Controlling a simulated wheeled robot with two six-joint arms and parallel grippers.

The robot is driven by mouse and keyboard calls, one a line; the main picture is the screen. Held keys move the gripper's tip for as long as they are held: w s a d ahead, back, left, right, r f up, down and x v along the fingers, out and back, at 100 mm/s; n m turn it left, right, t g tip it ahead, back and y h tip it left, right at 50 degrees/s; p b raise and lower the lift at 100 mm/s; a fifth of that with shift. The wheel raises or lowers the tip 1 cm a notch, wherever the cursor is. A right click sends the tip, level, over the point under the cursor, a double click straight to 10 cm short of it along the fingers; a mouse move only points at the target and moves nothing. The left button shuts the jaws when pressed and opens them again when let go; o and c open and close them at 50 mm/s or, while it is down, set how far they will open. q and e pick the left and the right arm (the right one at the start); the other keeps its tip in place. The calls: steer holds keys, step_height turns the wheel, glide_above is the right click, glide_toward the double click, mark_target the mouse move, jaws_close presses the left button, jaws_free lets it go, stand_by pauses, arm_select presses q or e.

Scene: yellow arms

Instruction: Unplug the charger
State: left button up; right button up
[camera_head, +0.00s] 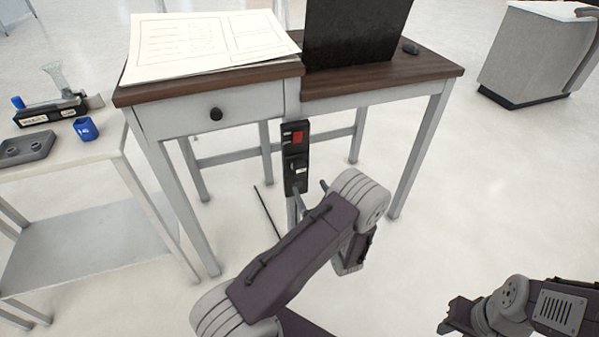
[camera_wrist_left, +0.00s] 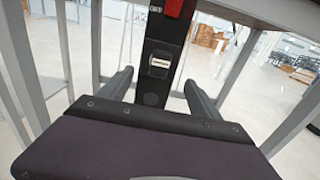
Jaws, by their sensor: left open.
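A black power strip (camera_head: 289,130) with a red switch (camera_head: 298,137) hangs upright at the front of the desk. A small dark block with a light patch, which looks like the charger (camera_head: 298,165), sits on the strip below the switch. It also shows in the left wrist view (camera_wrist_left: 159,64). My left gripper (camera_head: 310,190) is open in front of the strip's lower part. In the left wrist view its fingers (camera_wrist_left: 158,80) stand apart on either side of the strip, with the charger slightly above and between them; contact cannot be made out. My right gripper (camera_head: 449,318) is partly visible at the lower right, its jaws unclear.
The desk (camera_head: 385,75) holds papers (camera_head: 205,45), a black screen (camera_head: 352,30) and a mouse (camera_head: 411,47). Its legs and crossbars flank the strip. A side table (camera_head: 70,158) with small items stands left.

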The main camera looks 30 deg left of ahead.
mark_target(301, 172)
arm_select(q)
steer(key=shift+w+a, duration=0.1)
steer(key=b+x, duration=0.1)
steer(key=x, duration=0.8)
steer(key=shift+b, duration=0.3)
stand_by(0.6)
jaws_close()
steer(key=shift+p+v, duration=0.6)
steer(key=shift+v, duration=2.5)
